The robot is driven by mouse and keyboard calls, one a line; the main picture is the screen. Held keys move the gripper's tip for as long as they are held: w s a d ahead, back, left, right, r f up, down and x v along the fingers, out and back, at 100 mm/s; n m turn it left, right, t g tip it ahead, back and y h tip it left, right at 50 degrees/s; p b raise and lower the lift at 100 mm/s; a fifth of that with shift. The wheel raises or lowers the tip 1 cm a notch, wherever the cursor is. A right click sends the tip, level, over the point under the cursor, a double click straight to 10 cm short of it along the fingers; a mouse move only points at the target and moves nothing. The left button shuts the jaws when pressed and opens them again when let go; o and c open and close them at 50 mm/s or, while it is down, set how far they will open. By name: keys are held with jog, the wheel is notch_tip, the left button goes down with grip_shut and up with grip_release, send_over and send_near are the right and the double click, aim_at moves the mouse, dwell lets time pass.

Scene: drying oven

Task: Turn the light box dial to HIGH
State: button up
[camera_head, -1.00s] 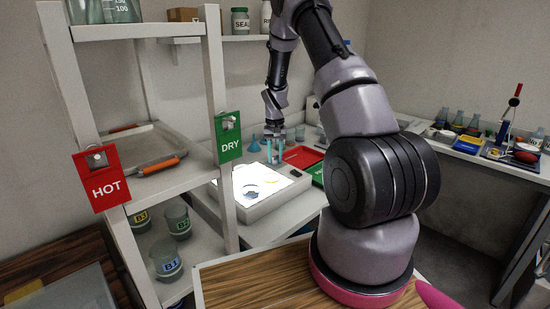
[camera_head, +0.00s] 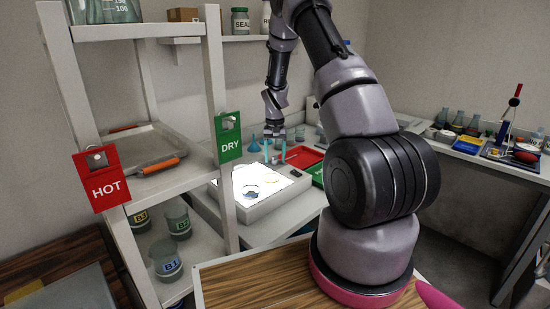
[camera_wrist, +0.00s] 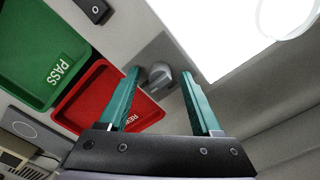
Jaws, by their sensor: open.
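The light box (camera_head: 262,205) stands on the back bench with its top panel glowing white. In the wrist view the light box (camera_wrist: 165,35) shows its bright panel at the upper right. Its grey dial (camera_wrist: 160,76) sits on a darker grey patch beside the panel. My gripper (camera_wrist: 158,72) is open, with its teal fingers on either side of the dial in that view. I cannot tell whether they touch it. The dial's markings are not readable. In the head view my gripper (camera_head: 275,142) points down at the light box's far end.
A red tray (camera_wrist: 100,100) and a green PASS tray (camera_wrist: 40,60) lie beside the light box. A small black object (camera_wrist: 92,10) is near the panel. A shelf rack (camera_head: 215,100) with HOT and DRY tags stands left.

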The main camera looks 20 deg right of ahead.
notch_tip(320, 180, up, 11)
dwell(0.4)
jog(key=shift+f, duration=0.15)
jog(key=s+a+r+t, duration=0.1)
jog(key=s+a+r, duration=0.1)
jog(key=s+r, duration=0.35)
jog(key=s+a+r+t+y, duration=0.1)
jog(key=s+a+r, duration=0.15)
jog(key=r, duration=0.55)
jog(key=s+a+r+t, duration=0.1)
jog(key=s+r, duration=0.3)
jog(key=r, duration=0.3)
jog(key=s+a+r+t, duration=0.1)
jog(key=s+r, duration=0.1)
jog(key=s, duration=0.5)
jog(key=s+a+r+t, duration=0.1)
jog(key=s+a+r, duration=0.1)
jog(key=s, duration=0.4)
jog(key=s+a+r+t+y, duration=0.1)
jog(key=s+r+t, duration=0.1)
jog(key=s, duration=0.5)
jog(key=shift+s+a+r+n, duration=0.25)
jog(key=shift+s+r+n, duration=0.1)
jog(key=shift+r, duration=0.4)
